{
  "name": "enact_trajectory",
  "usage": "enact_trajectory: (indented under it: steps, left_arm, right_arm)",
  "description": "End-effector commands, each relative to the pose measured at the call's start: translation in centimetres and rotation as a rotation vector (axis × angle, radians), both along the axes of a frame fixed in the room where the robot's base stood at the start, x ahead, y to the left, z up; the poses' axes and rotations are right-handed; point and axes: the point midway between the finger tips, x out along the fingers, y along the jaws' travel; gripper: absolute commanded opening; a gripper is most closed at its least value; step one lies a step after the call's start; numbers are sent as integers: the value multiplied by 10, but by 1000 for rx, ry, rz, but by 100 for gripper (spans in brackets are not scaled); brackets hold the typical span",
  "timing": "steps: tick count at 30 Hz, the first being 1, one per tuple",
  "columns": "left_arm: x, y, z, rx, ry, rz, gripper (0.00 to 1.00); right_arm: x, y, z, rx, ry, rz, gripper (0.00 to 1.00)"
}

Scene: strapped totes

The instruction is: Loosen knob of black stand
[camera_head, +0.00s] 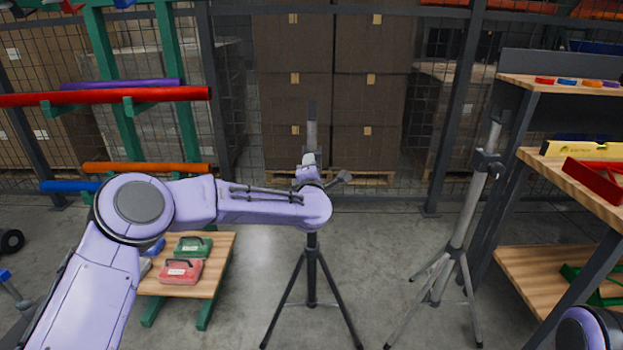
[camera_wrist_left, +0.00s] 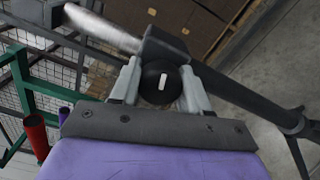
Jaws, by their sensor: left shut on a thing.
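The black stand (camera_head: 311,270) is an upright tripod with spread legs and a grey upper pole, in the middle of the head view. In the left wrist view its dark tube (camera_wrist_left: 245,98) runs diagonally, with a collar (camera_wrist_left: 165,45) and a bright inner pole (camera_wrist_left: 100,27). The round black knob (camera_wrist_left: 160,84) with a white mark sits between the fingers of my left gripper (camera_wrist_left: 161,80), which is shut on it. In the head view my left arm hides the knob and most of the gripper. My right gripper is out of view.
A grey stand (camera_head: 462,225) stands to the right, near a shelf unit (camera_head: 575,180) with wooden boards. A low wooden table (camera_head: 222,262) with a red case (camera_head: 181,271) and a green case (camera_head: 193,247) is at the left. A mesh fence and stacked boxes (camera_head: 370,110) stand behind.

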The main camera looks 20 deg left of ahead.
Motion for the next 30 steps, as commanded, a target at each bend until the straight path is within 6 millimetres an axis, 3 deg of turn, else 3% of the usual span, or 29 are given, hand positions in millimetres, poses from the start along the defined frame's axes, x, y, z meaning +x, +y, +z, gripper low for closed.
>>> enact_trajectory:
  steps: [1,18,30]
  left_arm:
    - [0,0,-8,-41,-9,-1,15]
    - [0,0,-8,-556,-157,0,15]
    - [0,0,-5,-826,-233,-1,15]
  right_arm:
    - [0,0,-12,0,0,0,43]
    - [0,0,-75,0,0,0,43]
    - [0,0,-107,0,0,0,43]
